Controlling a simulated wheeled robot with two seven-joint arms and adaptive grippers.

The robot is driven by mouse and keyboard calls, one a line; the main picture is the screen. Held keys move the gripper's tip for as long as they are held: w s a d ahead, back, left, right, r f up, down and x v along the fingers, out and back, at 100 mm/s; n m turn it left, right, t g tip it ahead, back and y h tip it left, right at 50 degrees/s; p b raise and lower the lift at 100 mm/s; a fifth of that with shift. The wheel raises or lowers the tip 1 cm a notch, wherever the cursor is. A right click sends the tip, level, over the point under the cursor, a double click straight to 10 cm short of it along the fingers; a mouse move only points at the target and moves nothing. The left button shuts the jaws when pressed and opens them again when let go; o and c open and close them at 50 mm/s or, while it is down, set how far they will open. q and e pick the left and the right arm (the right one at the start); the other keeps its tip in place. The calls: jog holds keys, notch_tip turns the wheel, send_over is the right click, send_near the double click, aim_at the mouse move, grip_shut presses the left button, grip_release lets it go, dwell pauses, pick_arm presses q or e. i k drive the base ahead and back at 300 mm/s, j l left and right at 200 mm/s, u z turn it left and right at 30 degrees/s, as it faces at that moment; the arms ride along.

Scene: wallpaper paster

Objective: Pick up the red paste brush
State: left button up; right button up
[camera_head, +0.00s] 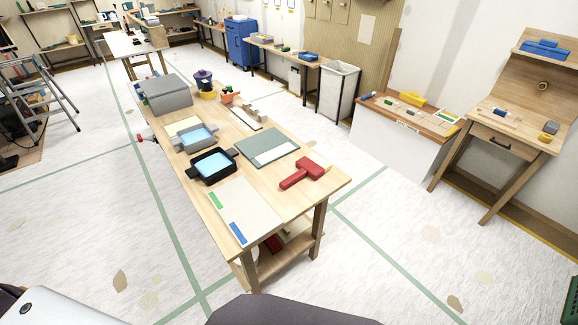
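The red paste brush (303,173) lies flat on the wooden worktable (300,204), near its right front corner. Its wide head points to the right and its handle to the lower left. Nothing touches it from above. Neither of my grippers shows in the head view, so I cannot see their state.
Left of the brush lie a green mat with a white sheet (268,147), a black tray with blue contents (213,167) and a pale board (245,211). A grey box (167,93) stands at the table's far end. White floor surrounds the table. A stepladder (45,90) stands left.

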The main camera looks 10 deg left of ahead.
aim_at(312, 165)
jog(key=i+l+u, duration=0.15)
jog(key=u, duration=0.3)
jog(key=i+l+u, duration=0.15)
jog(key=l+u, duration=0.25)
jog(key=i+l+u, duration=0.2)
jog(key=l+u, duration=0.2)
jog(key=i+l+u, duration=0.15)
jog(key=l+u, duration=0.25)
jog(key=j, duration=0.1)
